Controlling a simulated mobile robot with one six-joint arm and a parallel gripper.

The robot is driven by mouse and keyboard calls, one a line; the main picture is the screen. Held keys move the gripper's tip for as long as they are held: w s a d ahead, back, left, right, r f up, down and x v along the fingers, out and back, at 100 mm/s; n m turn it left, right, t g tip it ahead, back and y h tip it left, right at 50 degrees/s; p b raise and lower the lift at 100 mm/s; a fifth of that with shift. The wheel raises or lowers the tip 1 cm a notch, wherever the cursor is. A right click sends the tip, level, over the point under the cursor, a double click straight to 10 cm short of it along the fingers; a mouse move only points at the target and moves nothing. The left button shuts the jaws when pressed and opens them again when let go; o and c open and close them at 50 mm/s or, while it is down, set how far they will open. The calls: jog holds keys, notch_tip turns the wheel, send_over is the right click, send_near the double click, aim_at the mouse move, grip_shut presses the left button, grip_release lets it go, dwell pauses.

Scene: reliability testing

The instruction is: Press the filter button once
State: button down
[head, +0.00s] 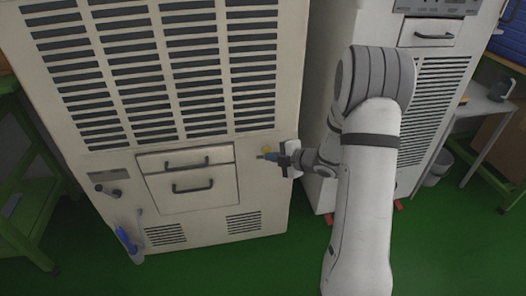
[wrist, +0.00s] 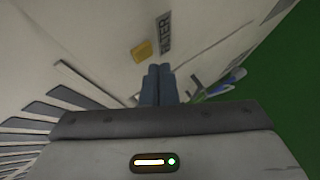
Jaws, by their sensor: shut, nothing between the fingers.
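The filter button is a small yellow button (wrist: 142,51) on the cream front of a large vented cabinet (head: 137,205). In the head view the yellow button (head: 267,149) shows just above my fingertips. My gripper (head: 263,157) is shut and empty, its blue fingers together and pointing at the panel. In the wrist view the fingertips (wrist: 159,68) are close to the button, a little below and right of it. I cannot tell whether they touch the panel.
Two drawers with dark handles (head: 193,186) are left of my gripper. A blue-handled item (head: 126,241) hangs at the cabinet's lower left. A second vented cabinet (head: 431,80) stands to the right, close behind my arm. Green floor (head: 225,270) is open in front.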

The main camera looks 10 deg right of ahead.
jog(key=shift+w, duration=0.4)
jog(key=shift+w, duration=0.35)
dwell(0.8)
jog(key=shift+s, duration=0.75)
jog(key=s+b, duration=0.1)
jog(key=s, duration=0.4)
dwell(0.9)
